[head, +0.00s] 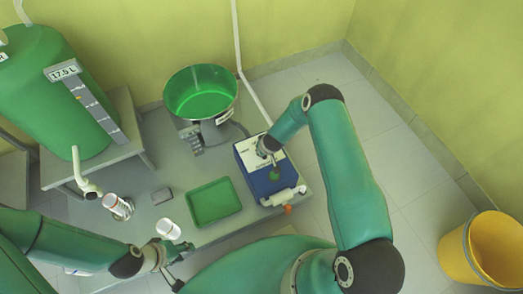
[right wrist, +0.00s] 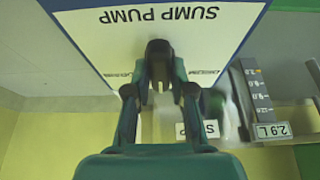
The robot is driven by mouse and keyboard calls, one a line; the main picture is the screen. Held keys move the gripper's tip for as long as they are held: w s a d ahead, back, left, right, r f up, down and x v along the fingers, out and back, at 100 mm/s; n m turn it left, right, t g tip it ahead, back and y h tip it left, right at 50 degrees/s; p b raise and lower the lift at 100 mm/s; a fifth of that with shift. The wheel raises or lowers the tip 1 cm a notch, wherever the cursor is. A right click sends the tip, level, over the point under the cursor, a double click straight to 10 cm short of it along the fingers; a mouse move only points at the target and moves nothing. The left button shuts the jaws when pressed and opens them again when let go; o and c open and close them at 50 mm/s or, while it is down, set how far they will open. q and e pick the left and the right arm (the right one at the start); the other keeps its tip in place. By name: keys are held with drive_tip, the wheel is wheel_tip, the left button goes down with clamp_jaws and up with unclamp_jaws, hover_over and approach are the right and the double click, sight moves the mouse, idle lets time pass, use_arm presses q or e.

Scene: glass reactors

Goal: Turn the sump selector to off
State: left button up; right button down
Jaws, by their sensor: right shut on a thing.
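The sump pump is a blue box (head: 264,183) with a white label panel, standing at the right end of the grey bench. In the right wrist view its panel (right wrist: 120,38) reads SUMP PUMP upside down. My right gripper (head: 266,149) is at the panel, shut on the dark selector knob (right wrist: 158,48). The fingers cover much of the knob, so its setting cannot be read. My left gripper (head: 168,258) is low at the left, beside a white-topped cylinder (head: 168,229); whether its fingers touch it is unclear.
A green bowl (head: 200,92) stands behind. A large green tank (head: 45,90) is at the left. A yellow bin (head: 488,248) stands on the floor at the right.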

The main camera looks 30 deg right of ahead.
drive_tip(key=shift+s+f, duration=0.1)
drive_tip(key=c, duration=1)
unclamp_jaws()
drive_tip(key=shift+s+r, duration=0.15)
drive_tip(key=shift+r, duration=0.55)
drive_tip(key=v, duration=1)
drive_tip(key=shift+r, duration=0.25)
drive_tip(key=shift+s, duration=0.15)
